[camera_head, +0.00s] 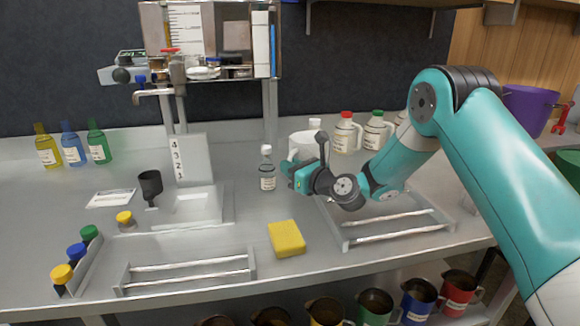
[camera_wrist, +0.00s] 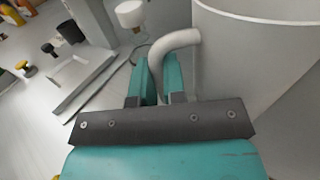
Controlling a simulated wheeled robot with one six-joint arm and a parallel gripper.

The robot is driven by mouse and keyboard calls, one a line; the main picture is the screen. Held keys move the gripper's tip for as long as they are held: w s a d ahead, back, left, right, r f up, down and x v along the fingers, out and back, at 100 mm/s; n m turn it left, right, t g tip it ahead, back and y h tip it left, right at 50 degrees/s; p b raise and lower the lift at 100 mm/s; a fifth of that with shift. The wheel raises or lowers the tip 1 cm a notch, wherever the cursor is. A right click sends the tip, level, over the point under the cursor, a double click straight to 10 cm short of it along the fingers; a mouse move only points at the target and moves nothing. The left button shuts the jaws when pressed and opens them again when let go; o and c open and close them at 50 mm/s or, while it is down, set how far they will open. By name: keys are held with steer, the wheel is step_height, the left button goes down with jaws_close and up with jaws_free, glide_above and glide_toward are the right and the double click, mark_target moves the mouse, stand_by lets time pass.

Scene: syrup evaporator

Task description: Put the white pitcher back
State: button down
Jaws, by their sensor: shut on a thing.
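The white pitcher (camera_head: 302,142) is at the middle of the counter toward the back in the head view, partly hidden behind my gripper. It fills the right side of the wrist view (camera_wrist: 255,55), with its curved handle turned toward me. My gripper (camera_head: 292,174) is shut on this handle; its teal fingers (camera_wrist: 158,84) stand on either side of it. The pitcher looks upright. Its base is hidden, so I cannot tell whether it touches the counter.
A small white-capped bottle (camera_head: 267,170) stands just left of my gripper. Labelled jugs (camera_head: 345,133) stand behind on the right. A yellow sponge (camera_head: 287,238) lies in front, and a railed rack (camera_head: 390,228) sits at right front. A metal evaporator (camera_head: 215,45) stands at back left.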

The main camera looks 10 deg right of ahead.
steer(key=c, duration=1.1)
jaws_free()
steer(key=shift+s+f, duration=0.1)
